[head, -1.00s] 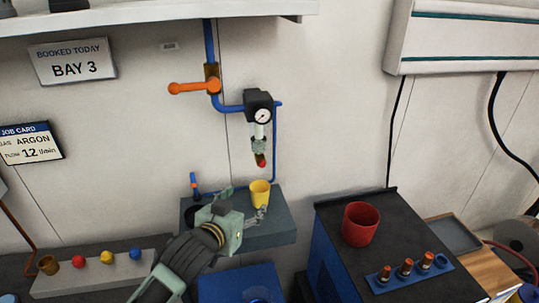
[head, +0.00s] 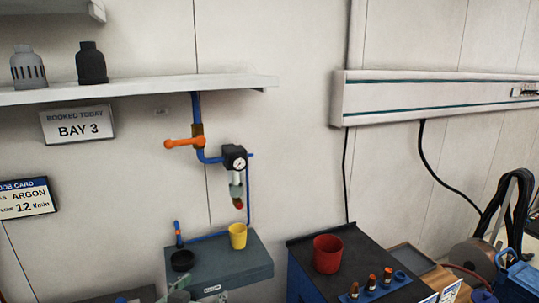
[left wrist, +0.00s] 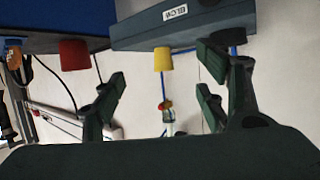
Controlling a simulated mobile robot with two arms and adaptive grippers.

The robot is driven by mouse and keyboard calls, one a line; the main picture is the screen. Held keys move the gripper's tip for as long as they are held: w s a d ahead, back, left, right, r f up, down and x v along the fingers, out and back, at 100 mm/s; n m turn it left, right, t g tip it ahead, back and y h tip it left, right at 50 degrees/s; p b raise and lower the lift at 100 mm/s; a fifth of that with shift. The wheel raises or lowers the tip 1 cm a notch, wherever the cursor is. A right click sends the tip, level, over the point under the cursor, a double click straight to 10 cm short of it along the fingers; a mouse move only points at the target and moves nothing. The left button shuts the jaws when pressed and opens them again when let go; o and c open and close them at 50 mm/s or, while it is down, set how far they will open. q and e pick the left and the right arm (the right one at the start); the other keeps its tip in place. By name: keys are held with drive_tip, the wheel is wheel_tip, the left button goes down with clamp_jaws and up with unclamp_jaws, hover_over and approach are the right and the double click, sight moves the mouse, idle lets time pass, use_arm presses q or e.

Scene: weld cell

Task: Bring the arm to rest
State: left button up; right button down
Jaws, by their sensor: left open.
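My left gripper shows only in part at the bottom edge of the head view (head: 180,296), below and in front of the grey wall ledge. In the left wrist view, which is upside down, its two dark green fingers (left wrist: 160,92) are spread apart with nothing held between them. A yellow cup (head: 238,236) stands upright on the ledge (head: 215,268). In the left wrist view the yellow cup (left wrist: 163,60) lies beyond the gap between the fingers, apart from them. My right gripper is in neither view.
A black ring-like holder (head: 182,260) sits left of the yellow cup. A red cup (head: 328,254) and a blue rack (head: 390,284) of orange-brown pieces stand on the dark cabinet (head: 358,243). Above the ledge are a gauge (head: 235,158) and an orange valve handle (head: 183,143).

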use_arm(q)
drive_tip(key=s+a+f+g+y, duration=0.1)
drive_tip(key=s+a+f+g, duration=0.3)
drive_tip(key=s, duration=0.7)
drive_tip(key=s+d+f+g+y, duration=0.1)
drive_tip(key=s+f+g, duration=0.2)
drive_tip(key=s+f, duration=0.55)
drive_tip(key=s+a+f+g, duration=0.2)
drive_tip(key=s+f+g, duration=0.15)
drive_tip(key=s, duration=0.85)
wheel_tip(320, 180, down, 29)
drive_tip(key=s+b, duration=0.1)
drive_tip(key=b, duration=0.2)
drive_tip(key=s+a+f+g+b, duration=0.1)
drive_tip(key=s+a+f+b, duration=0.1)
drive_tip(key=s+f, duration=1.5)
drive_tip(key=shift+a+f+g+y, duration=0.25)
drive_tip(key=shift+f+g+y, duration=0.1)
drive_tip(key=shift+f, duration=0.55)
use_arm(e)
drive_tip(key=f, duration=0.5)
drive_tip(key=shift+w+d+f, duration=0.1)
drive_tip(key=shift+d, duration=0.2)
use_arm(q)
drive_tip(key=shift+s, duration=0.1)
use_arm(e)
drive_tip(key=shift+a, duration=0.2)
